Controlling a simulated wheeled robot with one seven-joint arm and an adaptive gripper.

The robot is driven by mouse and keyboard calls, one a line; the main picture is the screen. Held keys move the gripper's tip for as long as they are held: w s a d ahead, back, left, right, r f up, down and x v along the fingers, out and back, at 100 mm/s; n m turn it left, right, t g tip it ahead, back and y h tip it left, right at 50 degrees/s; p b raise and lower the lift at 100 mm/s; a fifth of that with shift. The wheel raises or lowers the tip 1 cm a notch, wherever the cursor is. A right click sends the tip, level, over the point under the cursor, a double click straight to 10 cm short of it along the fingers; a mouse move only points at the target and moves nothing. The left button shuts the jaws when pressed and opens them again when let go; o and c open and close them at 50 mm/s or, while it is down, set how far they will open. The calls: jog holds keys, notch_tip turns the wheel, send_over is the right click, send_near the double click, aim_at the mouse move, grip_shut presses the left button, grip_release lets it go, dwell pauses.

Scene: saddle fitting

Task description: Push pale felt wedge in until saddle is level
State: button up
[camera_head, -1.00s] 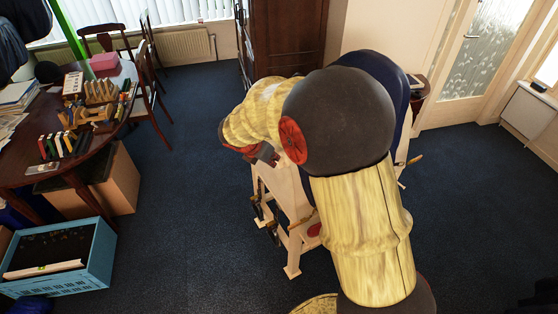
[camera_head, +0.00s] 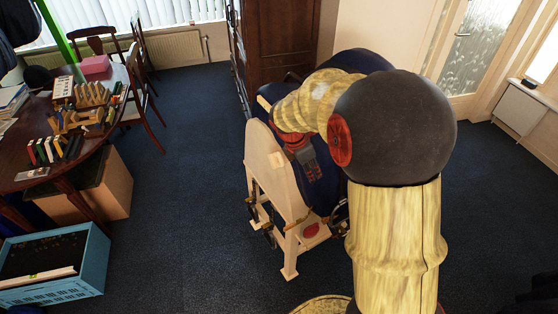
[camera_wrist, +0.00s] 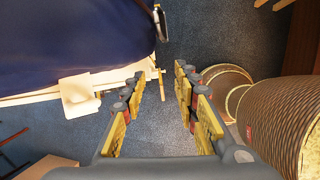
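The dark blue saddle (camera_head: 318,192) sits on a pale wooden stand (camera_head: 267,178), partly hidden behind my arm. It also fills the upper left of the wrist view (camera_wrist: 60,40). A pale block (camera_wrist: 78,95), which looks like the felt wedge, juts out from under the saddle's edge. A pale patch on the stand's end in the head view (camera_head: 278,160) may be the same block. My gripper (camera_head: 312,172) hangs beside the saddle, fingers downward. In the wrist view my gripper (camera_wrist: 160,85) is open and empty, to the right of the pale block and apart from it.
The stand has a lower shelf with a red disc (camera_head: 311,230) and dark tools hanging on its side. A round table (camera_head: 25,180) with tools and a blue crate (camera_head: 90,270) stand at left. The blue carpet (camera_head: 185,220) between them is clear.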

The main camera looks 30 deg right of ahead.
jog(key=s+f+m+y, duration=0.3)
jog(key=f+m, duration=0.1)
jog(key=m+t+y+b, duration=0.2)
jog(key=m+t+y, duration=0.2)
jog(key=m+t, duration=0.65)
send_near(281, 157)
jog(key=w+f+m+g, duration=0.1)
jog(key=w+m+g, duration=0.1)
jog(key=w, duration=0.1)
jog(key=shift+n, duration=0.25)
jog(key=shift+x, duration=4.1)
jog(key=shift+a+r, duration=0.15)
jog(key=c, duration=0.3)
grip_shut()
